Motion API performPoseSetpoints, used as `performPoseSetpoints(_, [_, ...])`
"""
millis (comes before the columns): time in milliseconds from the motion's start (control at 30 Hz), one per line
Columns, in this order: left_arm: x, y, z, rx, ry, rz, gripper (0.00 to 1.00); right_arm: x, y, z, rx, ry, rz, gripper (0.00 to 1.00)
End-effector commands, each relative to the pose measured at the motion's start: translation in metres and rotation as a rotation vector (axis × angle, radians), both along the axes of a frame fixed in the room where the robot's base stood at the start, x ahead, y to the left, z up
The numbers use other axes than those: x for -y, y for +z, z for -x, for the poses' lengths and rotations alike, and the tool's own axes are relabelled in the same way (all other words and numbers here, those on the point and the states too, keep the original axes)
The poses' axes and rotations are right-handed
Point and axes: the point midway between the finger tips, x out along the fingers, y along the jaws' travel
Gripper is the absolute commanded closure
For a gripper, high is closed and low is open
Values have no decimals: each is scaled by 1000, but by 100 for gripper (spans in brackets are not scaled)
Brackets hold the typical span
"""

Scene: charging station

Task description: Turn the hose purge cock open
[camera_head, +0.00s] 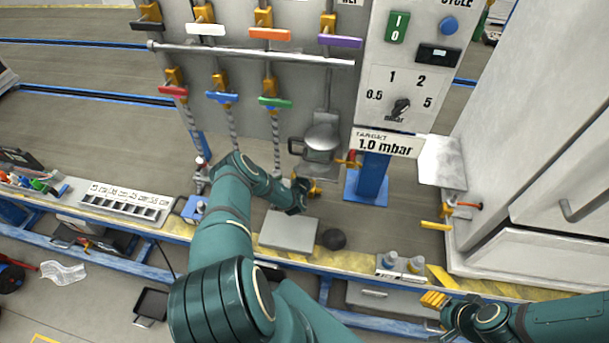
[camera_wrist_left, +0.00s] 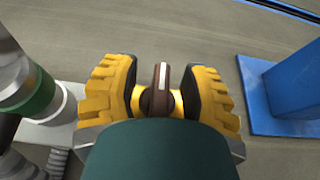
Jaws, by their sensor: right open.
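A dark brown lever with a white stripe (camera_wrist_left: 161,82), which looks like the hose purge cock's handle, stands between the fingers of my left gripper (camera_wrist_left: 161,88) in the left wrist view. Yellow metal shows at its base. The two yellow fingers are apart, with a gap on each side of the lever. In the head view my left gripper (camera_head: 309,187) is low, left of the blue post, and its wrist hides most of the cock. My right gripper (camera_head: 440,304) is at the lower right, open and empty, away from the cock.
The blue post (camera_head: 370,182) stands right of my left gripper, with a red-handled valve (camera_head: 352,159) by it. A metal pot (camera_head: 321,135) hangs above. A grey plate (camera_head: 288,231) and a dark ball (camera_head: 334,239) lie in front. A white cabinet (camera_head: 545,140) closes the right side.

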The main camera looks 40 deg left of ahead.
Motion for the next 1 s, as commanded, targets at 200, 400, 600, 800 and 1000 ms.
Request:
performPoseSetpoints(200, [-1,2,-2,4,0,-3,56,0,0,0,0,0,0,53])
performPoseSetpoints(400, [1,4,2,4,0,-2,56,0,0,0,0,0,0,53])
performPoseSetpoints(600, [14,5,27,0,0,0,56,0,0,0,0,0,0,53])
performPoseSetpoints(800, [36,6,65,0,0,1,56,0,0,0,0,0,0,53])
performPoseSetpoints(1000, [54,6,95,2,0,-1,56,0,0,0,0,0,0,53])
